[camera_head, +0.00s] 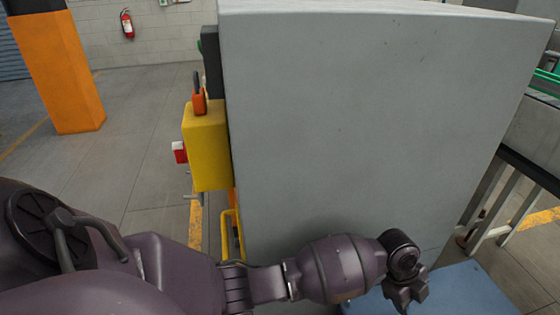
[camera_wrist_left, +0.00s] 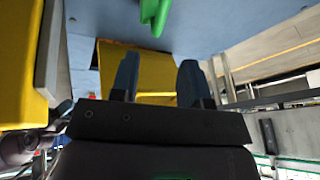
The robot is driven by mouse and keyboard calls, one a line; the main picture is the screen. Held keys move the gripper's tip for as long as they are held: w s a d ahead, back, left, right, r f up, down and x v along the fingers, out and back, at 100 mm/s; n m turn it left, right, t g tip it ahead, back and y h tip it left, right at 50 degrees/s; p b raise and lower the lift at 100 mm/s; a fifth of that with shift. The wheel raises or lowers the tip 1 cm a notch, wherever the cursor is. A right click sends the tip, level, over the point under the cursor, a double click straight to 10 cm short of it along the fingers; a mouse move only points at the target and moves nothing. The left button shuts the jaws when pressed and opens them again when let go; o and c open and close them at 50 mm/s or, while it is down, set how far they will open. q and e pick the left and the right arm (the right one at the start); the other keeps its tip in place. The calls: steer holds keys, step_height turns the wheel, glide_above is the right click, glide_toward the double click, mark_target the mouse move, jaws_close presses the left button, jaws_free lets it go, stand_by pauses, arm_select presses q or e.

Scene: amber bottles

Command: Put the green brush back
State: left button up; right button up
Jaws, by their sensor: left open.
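A green object (camera_wrist_left: 153,12), likely the green brush, shows at the top edge of the left wrist view, against a blue surface. Its far part is cut off by the frame. My left gripper (camera_wrist_left: 158,72) is open, with its two fingers apart and nothing held between them. The green object lies beyond the fingertips and is not touching them. In the head view my left gripper (camera_head: 405,293) is at the bottom, just above or beside a blue surface (camera_head: 470,290). No green brush can be made out in the head view. My right gripper is not in view.
A large grey panel (camera_head: 360,110) stands directly behind my left arm. A yellow box (camera_head: 207,150) is fixed at its left side. A yellow piece (camera_wrist_left: 150,82) shows between my fingers and another yellow block (camera_wrist_left: 22,60) at left. Open floor (camera_head: 140,170) lies left.

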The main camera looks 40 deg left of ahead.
arm_select(q)
steer(key=s+a+f+n+t, duration=0.3)
steer(key=s+a+f+n, duration=0.15)
steer(key=s, duration=0.25)
steer(key=s+a+f+n+t, duration=0.2)
steer(key=s+a+f+n, duration=0.25)
steer(key=s+n, duration=0.2)
steer(key=s+a+r+n+t+y, duration=0.2)
steer(key=s+a+n, duration=0.2)
steer(key=s+a, duration=0.2)
steer(key=s+a+r+n+t+y, duration=0.2)
steer(key=s+a, duration=0.5)
steer(key=s, duration=0.4)
steer(key=shift+s+r+n+y, duration=0.15)
steer(key=shift+r+n+y, duration=0.15)
steer(key=shift+r+n, duration=0.6)
steer(key=shift+f, duration=0.15)
